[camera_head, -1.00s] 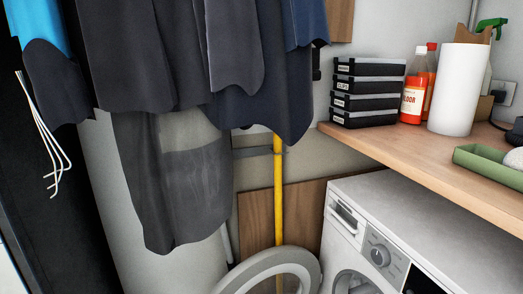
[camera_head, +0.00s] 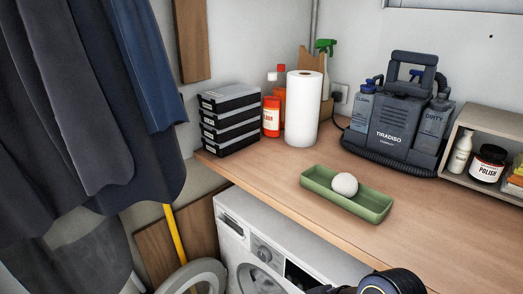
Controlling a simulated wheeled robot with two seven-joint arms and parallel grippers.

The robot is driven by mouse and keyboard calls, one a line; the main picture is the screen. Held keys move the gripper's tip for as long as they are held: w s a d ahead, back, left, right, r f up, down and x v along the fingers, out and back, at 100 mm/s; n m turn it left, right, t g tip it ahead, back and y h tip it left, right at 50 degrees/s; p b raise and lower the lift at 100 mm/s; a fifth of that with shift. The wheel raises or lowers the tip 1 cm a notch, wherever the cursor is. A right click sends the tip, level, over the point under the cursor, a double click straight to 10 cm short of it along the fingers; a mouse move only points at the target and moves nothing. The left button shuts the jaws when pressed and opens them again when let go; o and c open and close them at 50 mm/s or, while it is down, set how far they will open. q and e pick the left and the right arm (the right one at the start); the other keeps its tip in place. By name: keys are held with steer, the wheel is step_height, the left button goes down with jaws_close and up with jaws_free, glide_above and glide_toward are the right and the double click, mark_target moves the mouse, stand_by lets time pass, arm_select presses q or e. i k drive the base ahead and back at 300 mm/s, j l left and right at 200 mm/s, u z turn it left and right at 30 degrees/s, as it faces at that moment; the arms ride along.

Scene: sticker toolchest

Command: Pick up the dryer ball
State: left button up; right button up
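The dryer ball (camera_head: 344,185) is a whitish, rough, round ball. It sits inside a green rectangular tray (camera_head: 376,212) near the front edge of the wooden counter. A dark rounded part of my own arm shows at the bottom edge, below and to the right of the tray. No gripper fingers show in the view.
The wooden counter (camera_head: 267,190) holds stacked black boxes (camera_head: 230,135), orange bottles (camera_head: 271,117), a paper roll (camera_head: 302,108), a dark cleaning machine (camera_head: 390,125) and a small shelf (camera_head: 456,168). A washing machine (camera_head: 275,246) stands below. Dark clothes (camera_head: 75,110) hang at left.

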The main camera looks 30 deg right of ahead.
mark_target(345, 185)
steer(key=z, duration=1.55)
